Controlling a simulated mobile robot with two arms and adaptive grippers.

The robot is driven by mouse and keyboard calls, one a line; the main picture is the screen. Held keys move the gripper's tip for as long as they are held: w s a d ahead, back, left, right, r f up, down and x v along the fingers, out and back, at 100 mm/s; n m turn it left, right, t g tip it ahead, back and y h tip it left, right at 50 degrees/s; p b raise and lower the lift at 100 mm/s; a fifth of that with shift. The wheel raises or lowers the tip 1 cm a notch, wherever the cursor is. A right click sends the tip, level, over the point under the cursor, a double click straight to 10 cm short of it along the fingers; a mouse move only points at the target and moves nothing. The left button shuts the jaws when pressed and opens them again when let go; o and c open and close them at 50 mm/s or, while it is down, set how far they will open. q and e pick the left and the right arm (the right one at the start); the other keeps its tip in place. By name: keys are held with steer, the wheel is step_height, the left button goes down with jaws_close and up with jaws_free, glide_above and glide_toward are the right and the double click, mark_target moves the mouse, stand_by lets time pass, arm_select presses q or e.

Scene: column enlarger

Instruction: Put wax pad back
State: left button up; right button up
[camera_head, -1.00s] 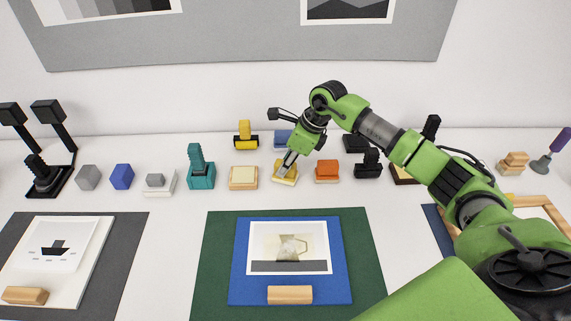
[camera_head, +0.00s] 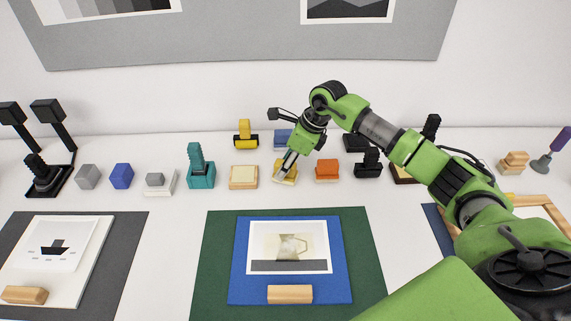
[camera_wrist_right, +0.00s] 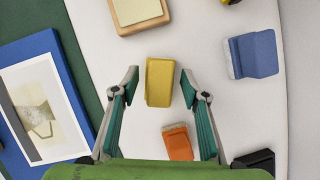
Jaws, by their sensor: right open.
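A yellow block (camera_head: 279,165) with a pale lower part stands in the row at the back of the table. My right gripper (camera_head: 284,175) is lowered over it. In the right wrist view the yellow block (camera_wrist_right: 159,82) lies between the two open fingers of my right gripper (camera_wrist_right: 160,78), with a gap on each side. Left of it is a cream pad on a wooden base (camera_head: 243,178), which also shows at the top of the right wrist view (camera_wrist_right: 139,12). I cannot tell which of these is the wax pad. My left gripper is not in view.
An orange block (camera_head: 327,171) stands close on the right, a blue block (camera_head: 283,137) behind. A teal stamp-like piece (camera_head: 201,172) stands further left. In front, a green mat (camera_head: 209,270) carries a blue board with a picture. White table between is clear.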

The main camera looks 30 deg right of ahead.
steer(key=shift+r, duration=0.1)
steer(key=p+v, duration=0.4)
steer(key=v, duration=0.4)
stand_by(1.4)
steer(key=v, duration=1.2)
stand_by(0.4)
